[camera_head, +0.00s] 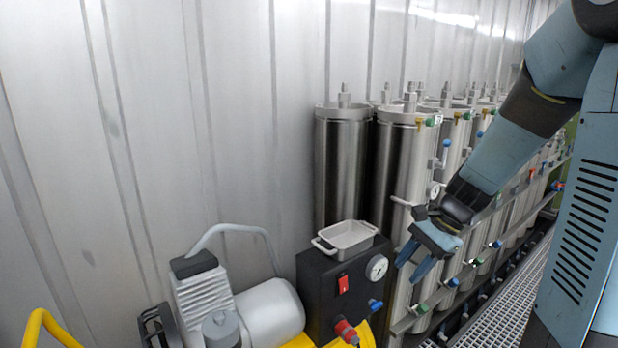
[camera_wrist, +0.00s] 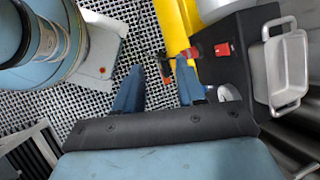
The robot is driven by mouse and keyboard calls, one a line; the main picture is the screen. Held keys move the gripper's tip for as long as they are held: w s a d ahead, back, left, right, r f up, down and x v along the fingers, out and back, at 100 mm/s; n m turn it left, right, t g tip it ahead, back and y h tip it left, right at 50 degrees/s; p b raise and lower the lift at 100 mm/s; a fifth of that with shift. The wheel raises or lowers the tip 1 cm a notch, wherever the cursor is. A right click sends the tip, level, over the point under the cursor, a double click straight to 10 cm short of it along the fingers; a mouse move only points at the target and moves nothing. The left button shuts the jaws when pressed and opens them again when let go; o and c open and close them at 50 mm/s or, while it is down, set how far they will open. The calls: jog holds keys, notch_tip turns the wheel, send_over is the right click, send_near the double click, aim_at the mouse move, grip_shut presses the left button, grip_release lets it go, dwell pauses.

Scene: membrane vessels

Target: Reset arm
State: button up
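My gripper (camera_head: 420,262) hangs at the end of my arm, in front of the steel vessels in the head view. Its two blue fingers point down and to the left. In the wrist view my gripper (camera_wrist: 160,88) shows its fingers spread apart with nothing between them. Floor grating and part of the yellow compressor frame lie beyond the fingertips. The gripper is to the right of the black box and touches nothing that I can see.
Steel membrane vessels (camera_head: 402,165) with several valves stand along the wall. A black box (camera_head: 318,285) with a red switch and gauge bears a grey tray (camera_head: 345,246). A compressor (camera_head: 268,308) stands left of it. Floor grating (camera_head: 510,300) runs at right.

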jog(key=s+d+r+n+t+h, duration=0.1)
jog(key=s+r+n+t+h, duration=0.4)
jog(key=s+r+n, duration=0.6)
notch_tip(320, 180, up, 4)
jog(key=shift+s+d+r+n+t+h, duration=0.15)
jog(key=shift+s+n+t+h, duration=0.3)
jog(key=shift+s, duration=0.8)
